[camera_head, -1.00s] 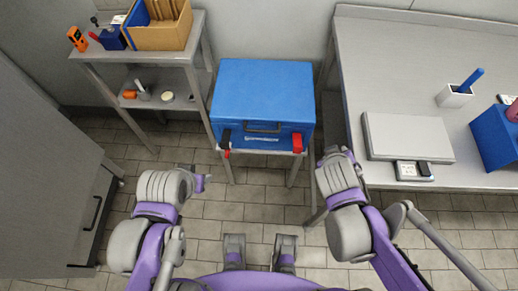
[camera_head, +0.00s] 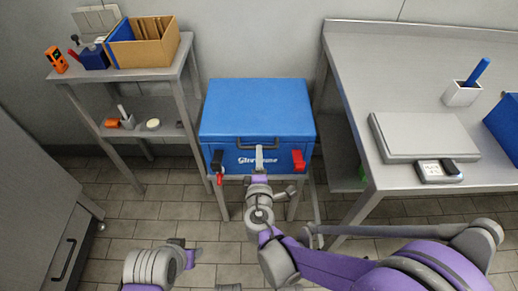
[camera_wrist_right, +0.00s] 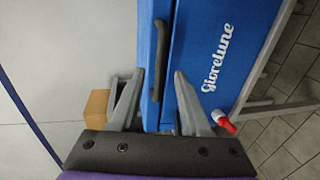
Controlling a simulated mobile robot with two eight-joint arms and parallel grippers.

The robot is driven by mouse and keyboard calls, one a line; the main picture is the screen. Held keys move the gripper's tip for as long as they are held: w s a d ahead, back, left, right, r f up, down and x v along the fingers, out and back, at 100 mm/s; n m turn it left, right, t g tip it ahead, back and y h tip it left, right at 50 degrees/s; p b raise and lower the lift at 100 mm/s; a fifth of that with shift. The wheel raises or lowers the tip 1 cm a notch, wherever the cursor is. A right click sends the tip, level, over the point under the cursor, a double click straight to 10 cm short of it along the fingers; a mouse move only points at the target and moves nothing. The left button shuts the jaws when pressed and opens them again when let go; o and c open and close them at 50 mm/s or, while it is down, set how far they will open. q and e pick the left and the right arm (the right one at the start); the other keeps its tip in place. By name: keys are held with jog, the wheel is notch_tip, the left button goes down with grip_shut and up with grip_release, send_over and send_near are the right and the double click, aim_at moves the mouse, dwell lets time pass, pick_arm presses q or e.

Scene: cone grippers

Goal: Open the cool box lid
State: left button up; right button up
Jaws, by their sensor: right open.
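The blue cool box (camera_head: 258,105) stands on a small grey stand against the wall, its lid shut. A dark bar handle (camera_head: 272,142) sits at the middle of its front, with white lettering below. My right gripper (camera_head: 259,155) is at the front of the box by the handle. In the right wrist view my right gripper (camera_wrist_right: 155,98) is open, its fingers on either side of the lower end of the handle (camera_wrist_right: 161,45).
A grey shelf (camera_head: 120,76) with a cardboard box (camera_head: 145,45) stands left of the cool box. A metal table (camera_head: 380,75) with a flat grey scale (camera_head: 425,135) stands close on its right. The wall is behind. Tiled floor lies open in front.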

jog(key=x, duration=0.5)
jog(key=shift+w+b, duration=0.1)
jog(key=shift+b, duration=0.25)
grip_shut()
dwell(1.1)
